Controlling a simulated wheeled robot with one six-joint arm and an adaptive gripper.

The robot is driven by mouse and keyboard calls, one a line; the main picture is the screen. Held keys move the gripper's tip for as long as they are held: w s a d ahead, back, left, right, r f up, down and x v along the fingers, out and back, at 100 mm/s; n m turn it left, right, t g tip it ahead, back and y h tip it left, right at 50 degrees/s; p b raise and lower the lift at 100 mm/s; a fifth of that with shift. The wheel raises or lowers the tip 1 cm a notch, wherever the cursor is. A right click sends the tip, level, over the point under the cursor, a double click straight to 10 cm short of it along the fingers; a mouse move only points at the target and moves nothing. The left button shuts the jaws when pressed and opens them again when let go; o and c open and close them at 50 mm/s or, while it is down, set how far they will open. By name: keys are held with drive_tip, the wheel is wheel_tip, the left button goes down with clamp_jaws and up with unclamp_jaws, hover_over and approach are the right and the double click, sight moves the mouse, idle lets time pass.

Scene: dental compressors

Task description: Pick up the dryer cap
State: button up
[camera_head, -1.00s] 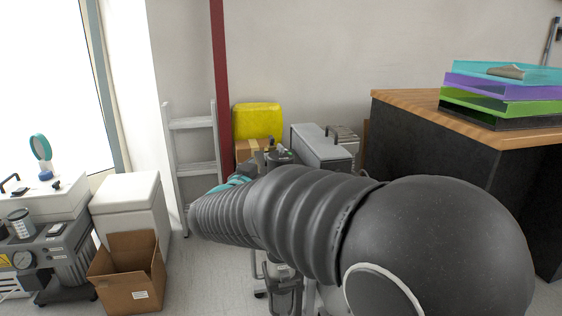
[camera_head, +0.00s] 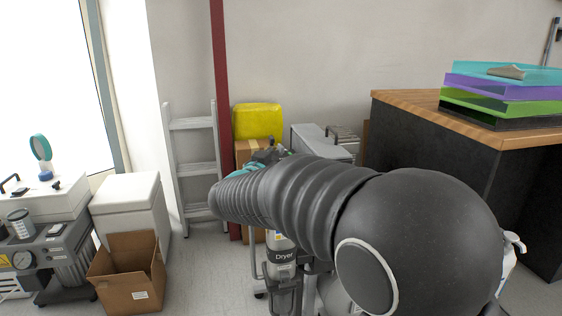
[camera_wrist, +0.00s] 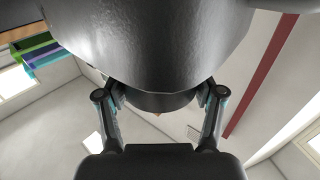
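The dryer (camera_head: 283,258), a light cylinder marked "Dryer", stands upright in a grey frame below my arm in the head view. Its top and the dryer cap are hidden behind my arm there. My gripper is mostly hidden behind the ribbed arm; a bit of its teal part (camera_head: 242,171) shows above it. In the wrist view my gripper (camera_wrist: 161,96) has its two fingers spread apart. A large dark rounded body fills the top and reaches between them; I cannot tell whether it is mine. No cap can be made out.
A yellow case (camera_head: 258,121) on a cardboard box and a grey unit (camera_head: 318,143) stand behind my arm. A white ladder (camera_head: 194,165) and red post (camera_head: 219,90) are left. An open carton (camera_head: 125,275) is lower left. A desk (camera_head: 430,115) with stacked trays (camera_head: 505,92) stands right.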

drive_tip(key=shift+c, duration=0.6)
drive_tip(key=shift+r, duration=0.1)
